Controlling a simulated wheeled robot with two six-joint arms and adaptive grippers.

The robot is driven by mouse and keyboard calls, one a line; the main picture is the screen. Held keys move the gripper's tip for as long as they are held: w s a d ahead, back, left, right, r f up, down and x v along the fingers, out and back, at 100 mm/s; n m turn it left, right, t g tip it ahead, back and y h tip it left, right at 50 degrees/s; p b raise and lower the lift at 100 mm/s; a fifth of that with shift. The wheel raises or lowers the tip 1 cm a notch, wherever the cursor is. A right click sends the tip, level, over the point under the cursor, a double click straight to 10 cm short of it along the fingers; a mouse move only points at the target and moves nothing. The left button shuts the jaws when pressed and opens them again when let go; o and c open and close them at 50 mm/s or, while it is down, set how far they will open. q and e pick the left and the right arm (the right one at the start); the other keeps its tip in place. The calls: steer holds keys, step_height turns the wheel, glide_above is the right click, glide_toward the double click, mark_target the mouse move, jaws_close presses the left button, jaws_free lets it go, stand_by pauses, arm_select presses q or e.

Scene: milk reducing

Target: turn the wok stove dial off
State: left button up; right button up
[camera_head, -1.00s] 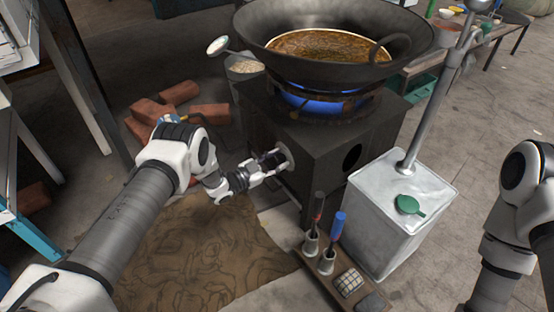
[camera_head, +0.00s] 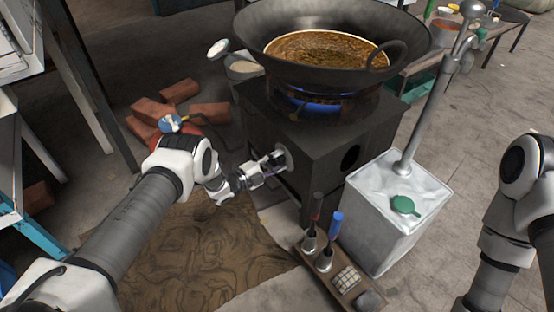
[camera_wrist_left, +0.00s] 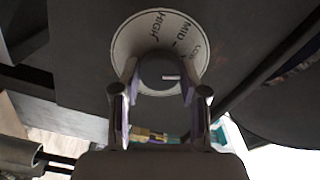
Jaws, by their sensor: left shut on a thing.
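The stove dial (camera_wrist_left: 160,74) is a dark round knob with a small light mark pointing right. A pale ring (camera_wrist_left: 135,40) around it reads HIGH, MID and LOW; LOW is at the right. My left gripper (camera_head: 268,165) is shut on the knob, one finger on each side in the left wrist view. The wok stove (camera_head: 325,140) is a dark box with the dial on its left-facing side. A low blue flame (camera_head: 318,104) burns under the black wok (camera_head: 400,22), which holds brown liquid. My right gripper is out of view; only part of that arm shows.
A metal can (camera_head: 385,225) with a green cap stands right of the stove. A small rack (camera_head: 335,272) with red- and blue-handled tools is in front. Bricks (camera_head: 180,92) lie behind my left arm, and brown cloth (camera_head: 200,260) covers the floor below it.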

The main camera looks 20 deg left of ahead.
arm_select(q)
steer(key=shift+d+m+p, duration=0.1)
steer(key=shift+m+p, duration=0.4)
steer(key=shift+m, duration=1.7)
steer(key=o, duration=1.1)
steer(key=v, duration=1.2)
